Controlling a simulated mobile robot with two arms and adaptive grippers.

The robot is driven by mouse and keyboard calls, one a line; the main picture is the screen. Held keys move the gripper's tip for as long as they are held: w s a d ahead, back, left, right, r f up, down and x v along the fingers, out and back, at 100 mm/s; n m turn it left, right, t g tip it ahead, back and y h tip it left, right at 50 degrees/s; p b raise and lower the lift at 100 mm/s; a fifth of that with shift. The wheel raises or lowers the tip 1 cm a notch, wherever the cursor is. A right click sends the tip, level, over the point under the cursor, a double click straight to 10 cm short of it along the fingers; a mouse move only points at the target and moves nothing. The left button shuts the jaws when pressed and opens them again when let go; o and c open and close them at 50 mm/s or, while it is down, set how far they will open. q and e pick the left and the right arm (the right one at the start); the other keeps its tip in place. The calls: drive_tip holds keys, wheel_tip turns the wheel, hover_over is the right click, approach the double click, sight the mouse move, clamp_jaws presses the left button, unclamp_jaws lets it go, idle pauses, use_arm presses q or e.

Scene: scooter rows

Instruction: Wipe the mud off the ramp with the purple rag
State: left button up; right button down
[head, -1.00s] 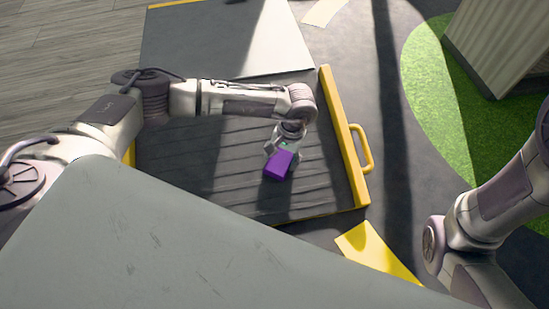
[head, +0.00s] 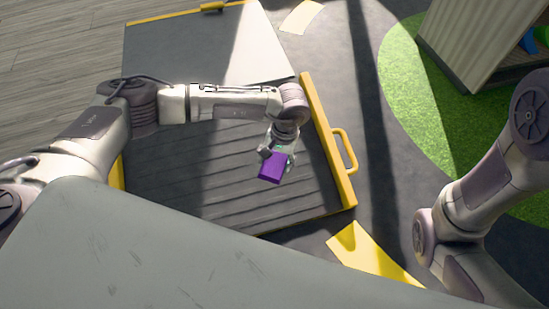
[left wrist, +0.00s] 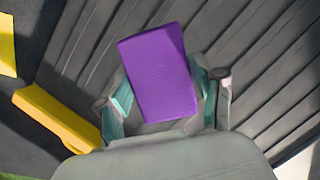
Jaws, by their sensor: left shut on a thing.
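The purple rag (head: 272,167), a folded block-like pad, is held in my left gripper (head: 277,158) over the ramp. In the left wrist view the rag (left wrist: 160,72) sits between the two teal-padded fingers of the gripper (left wrist: 166,98), which are shut on it. The dark grooved ramp (head: 190,190) lies under it, with yellow side rails; its grooves also show in the left wrist view (left wrist: 265,75). I cannot tell whether the rag touches the ramp. I make out no clear mud patch on the visible surface. My right gripper is out of view; only its arm shows.
A yellow rail with a handle (head: 344,150) edges the ramp's right side. Green turf (head: 420,120) and a slatted cabinet (head: 470,45) stand right.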

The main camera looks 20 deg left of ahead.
use_arm(q)
drive_tip(key=shift+s+d+r+p, duration=0.1)
drive_tip(key=shift+s+r+p, duration=0.1)
drive_tip(key=shift+r+p, duration=0.7)
drive_tip(key=shift+r, duration=0.35)
drive_tip(key=shift+s+d+r+p, duration=0.1)
drive_tip(key=shift+s+r+p, duration=0.05)
drive_tip(key=shift+r+p, duration=0.45)
drive_tip(key=shift+s+d+r+p, duration=0.15)
drive_tip(key=shift+r+p, duration=0.2)
drive_tip(key=shift+r, duration=0.4)
drive_tip(key=shift+a+r, duration=0.1)
